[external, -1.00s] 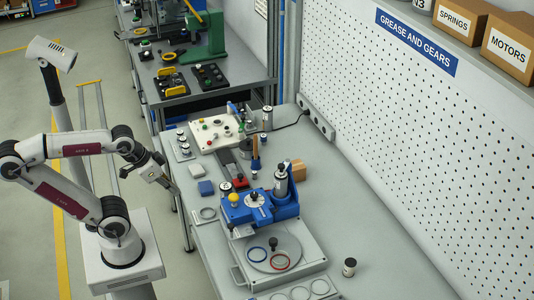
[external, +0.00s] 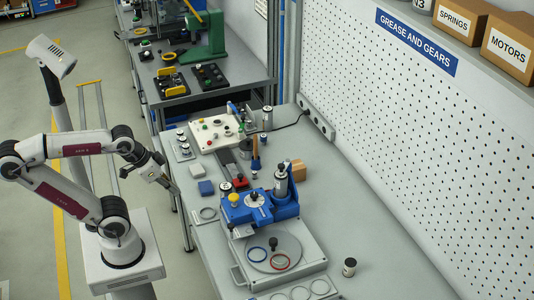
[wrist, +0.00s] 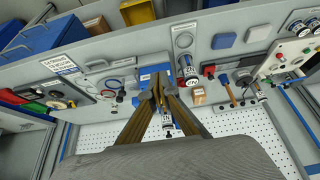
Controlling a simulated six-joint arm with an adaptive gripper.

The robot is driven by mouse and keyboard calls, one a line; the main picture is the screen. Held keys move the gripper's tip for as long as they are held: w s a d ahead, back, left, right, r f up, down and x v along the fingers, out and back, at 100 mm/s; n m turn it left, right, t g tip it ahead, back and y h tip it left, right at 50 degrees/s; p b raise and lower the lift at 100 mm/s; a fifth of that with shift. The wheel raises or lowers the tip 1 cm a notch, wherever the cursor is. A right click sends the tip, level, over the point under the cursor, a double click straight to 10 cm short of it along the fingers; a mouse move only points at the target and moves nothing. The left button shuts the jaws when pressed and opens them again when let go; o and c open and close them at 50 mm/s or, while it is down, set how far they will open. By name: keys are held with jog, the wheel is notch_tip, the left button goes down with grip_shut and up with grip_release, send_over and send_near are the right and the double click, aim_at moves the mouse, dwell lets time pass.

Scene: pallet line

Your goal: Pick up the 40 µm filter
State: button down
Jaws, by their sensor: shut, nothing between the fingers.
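Several small cylinders with white labels could be the 40 µm filter; I cannot read the labels to tell which. Another labelled cylinder (external: 225,187) stands left of the blue fixture (external: 262,207), and a taller silver one (external: 281,182) is at the fixture's back. In the wrist view, labelled cylinders show near the fingertips (wrist: 189,76). My gripper (external: 172,187) is shut and empty, off the bench's left edge and apart from everything.
A perforated wall (external: 420,130) bounds the right side.

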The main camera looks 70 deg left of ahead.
jog(key=c, duration=2.8)
grip_release()
jog(key=o, duration=1.3)
jog(key=shift+w, duration=0.1)
jog(key=w+d+r+m+t+h, duration=0.1)
jog(key=w+d+r+h, duration=0.1)
jog(key=w+d, duration=0.55)
jog(key=w+d+r+m+t+h, duration=0.15)
jog(key=w+d, duration=0.35)
jog(key=w, duration=0.5)
jog(key=n+t, duration=0.2)
jog(key=t, duration=0.2)
send_over(346, 265)
jog(key=s+a, duration=0.5)
jog(key=s, duration=0.2)
notch_tip(346, 265, down, 8)
jog(key=f, duration=0.1)
jog(key=d+f+y, duration=0.1)
jog(key=f, duration=0.2)
jog(key=w+d+f+t+y, duration=0.1)
jog(key=d+f, duration=0.1)
jog(key=f, duration=0.2)
jog(key=d+f+y, duration=0.1)
jog(key=f, duration=0.2)
jog(key=shift+w+d+f+n, duration=0.25)
jog(key=shift+w+d+n, duration=0.1)
jog(key=shift+w, duration=0.05)
jog(key=shift+s+d+f+t+y, duration=0.15)
jog(key=shift+f+t+y, duration=0.15)
jog(key=shift+f, duration=0.35)
